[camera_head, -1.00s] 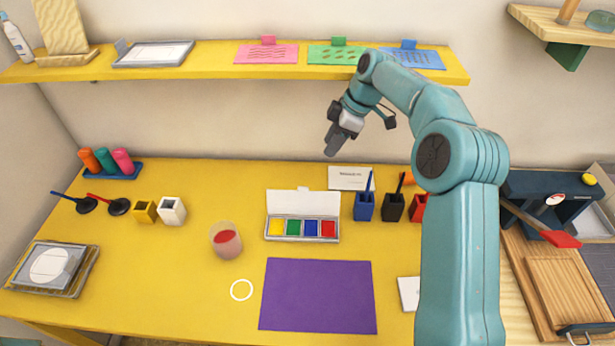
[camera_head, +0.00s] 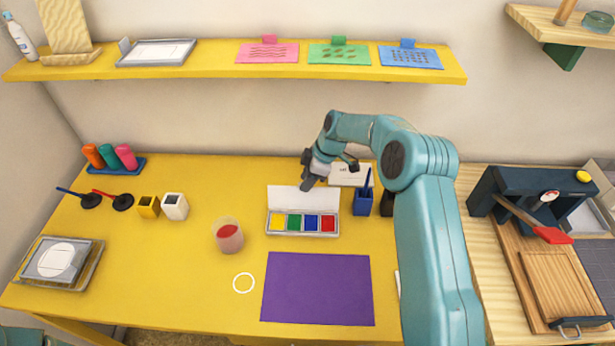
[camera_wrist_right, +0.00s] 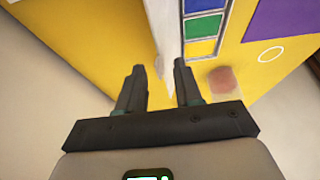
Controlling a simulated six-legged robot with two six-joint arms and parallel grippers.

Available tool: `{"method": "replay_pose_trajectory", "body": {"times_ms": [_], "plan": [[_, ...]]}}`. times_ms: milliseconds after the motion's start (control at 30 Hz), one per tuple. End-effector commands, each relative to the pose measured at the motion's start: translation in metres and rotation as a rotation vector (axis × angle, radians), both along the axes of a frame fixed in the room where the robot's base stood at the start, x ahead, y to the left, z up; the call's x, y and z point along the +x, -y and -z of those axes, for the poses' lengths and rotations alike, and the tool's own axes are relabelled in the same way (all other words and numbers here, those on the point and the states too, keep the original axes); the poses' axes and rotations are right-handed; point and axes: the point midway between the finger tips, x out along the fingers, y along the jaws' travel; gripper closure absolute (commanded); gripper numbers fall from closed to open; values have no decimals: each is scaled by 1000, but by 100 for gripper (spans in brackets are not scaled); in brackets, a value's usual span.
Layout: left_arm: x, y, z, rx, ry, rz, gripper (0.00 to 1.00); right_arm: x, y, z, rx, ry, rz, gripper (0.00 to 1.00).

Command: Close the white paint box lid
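The white paint box (camera_head: 304,235) sits on the yellow table with yellow, green, blue and red pads in a row. Its white lid (camera_head: 304,199) stands raised along the back side. My right gripper (camera_head: 309,183) is just behind and above the lid's top edge, pointing down. In the right wrist view the gripper (camera_wrist_right: 158,68) is open, and the lid (camera_wrist_right: 163,30) appears as a pale strip between the finger lines. I cannot tell whether a finger touches it. Part of the box (camera_wrist_right: 205,25) also shows there. My left gripper is not in view.
A purple sheet (camera_head: 317,290) lies in front of the box. A cup with red inside (camera_head: 229,237) stands to its left. A blue pen holder (camera_head: 363,203) and a white card (camera_head: 349,174) are close by on the right. A shelf (camera_head: 215,65) runs above.

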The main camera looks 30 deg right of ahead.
Motion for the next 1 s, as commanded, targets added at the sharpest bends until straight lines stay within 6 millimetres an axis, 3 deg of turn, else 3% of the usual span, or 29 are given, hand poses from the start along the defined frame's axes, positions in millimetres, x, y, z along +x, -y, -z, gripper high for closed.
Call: {"method": "replay_pose_trajectory", "body": {"times_ms": [233, 333, 367, 1000], "plan": [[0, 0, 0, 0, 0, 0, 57, 1, 0, 1, 0, 1, 0, 66], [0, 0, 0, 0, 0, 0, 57, 1, 0, 1, 0, 1, 0, 98], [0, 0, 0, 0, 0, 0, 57, 1, 0, 1, 0, 1, 0, 100], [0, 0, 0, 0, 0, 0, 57, 2, 2, -1, -4, 7, 0, 100]]}}
